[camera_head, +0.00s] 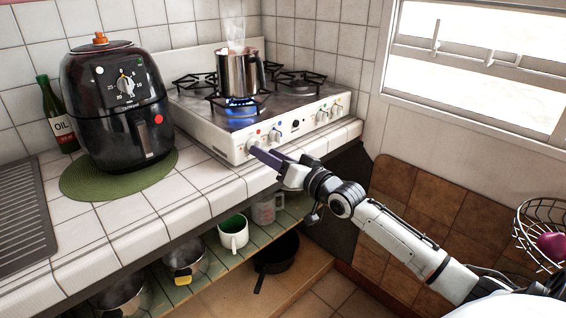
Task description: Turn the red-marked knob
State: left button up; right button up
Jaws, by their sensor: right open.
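The white stove (207,132) stands on the tiled counter. Its front panel carries several knobs with small coloured marks. The leftmost knob (254,142) seems to have a reddish mark, though the marks are tiny here. My right gripper (256,151) reaches in from the lower right, with its dark purple fingers at the panel around or just below this leftmost knob. It is open; I cannot tell whether it touches the knob. The fingers partly hide the knob's lower side. A steel pot (238,74) steams over a blue flame (241,107). My left gripper is not in view.
A black air fryer (118,105) on a green mat (78,184) and an oil bottle (56,115) stand left of the stove. Under the counter are pots, a green-lined mug (233,234) and a pan (276,254). A wire basket (527,229) is at right.

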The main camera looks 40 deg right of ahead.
jog(key=s, duration=0.6)
jog(key=shift+s+d, duration=0.25)
jog(key=shift+s, duration=0.1)
jog(key=s+a+f+n+g, duration=0.1)
jog(key=s+a+f+g, duration=0.1)
jog(key=s+a+f, duration=0.35)
jog(key=s+a+f+n+g, duration=0.1)
jog(key=s+a+f, duration=0.1)
jog(key=f, duration=0.7)
jog(key=s+a+f+n+g, duration=0.1)
jog(key=s+a+f+g, duration=0.2)
jog(key=f, duration=0.5)
jog(key=s+a+f+n+g, duration=0.3)
jog(key=s+a+f+n, duration=0.1)
jog(key=s+a+f, duration=0.7)
jog(key=s+a, duration=0.3)
jog(key=s, duration=0.1)
jog(key=shift+s+y, duration=0.35)
jog(key=shift+y, duration=0.05)
